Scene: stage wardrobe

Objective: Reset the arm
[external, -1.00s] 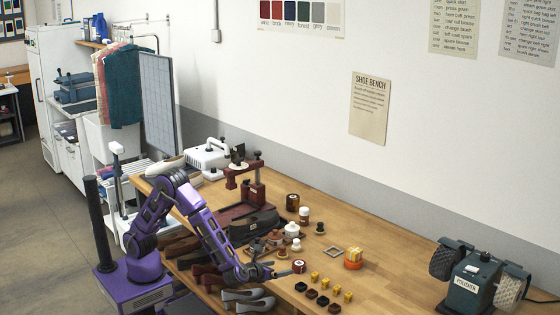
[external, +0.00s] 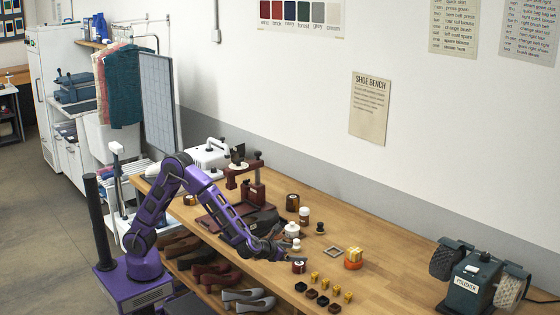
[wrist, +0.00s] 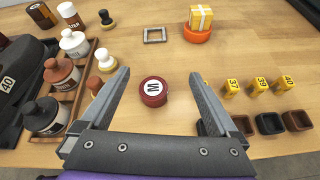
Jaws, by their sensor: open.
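My gripper (wrist: 160,100) is open and empty in the wrist view, its two fingers spread above the bench. A round dark red tin (wrist: 153,91) with a white label marked M stands on the bench between and beyond the fingers, and I see no finger touching it. In the external view my gripper (external: 290,258) hangs low over the bench, right by the red tin (external: 299,267). My purple arm arches over the bench's left front edge.
Bottles (wrist: 61,79) stand in a wooden rack at left. Yellow numbered blocks (wrist: 257,87) and small dark trays (wrist: 270,123) lie at right. A yellow gift box (wrist: 201,18) sits on an orange round base, beside a grey square frame (wrist: 155,35).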

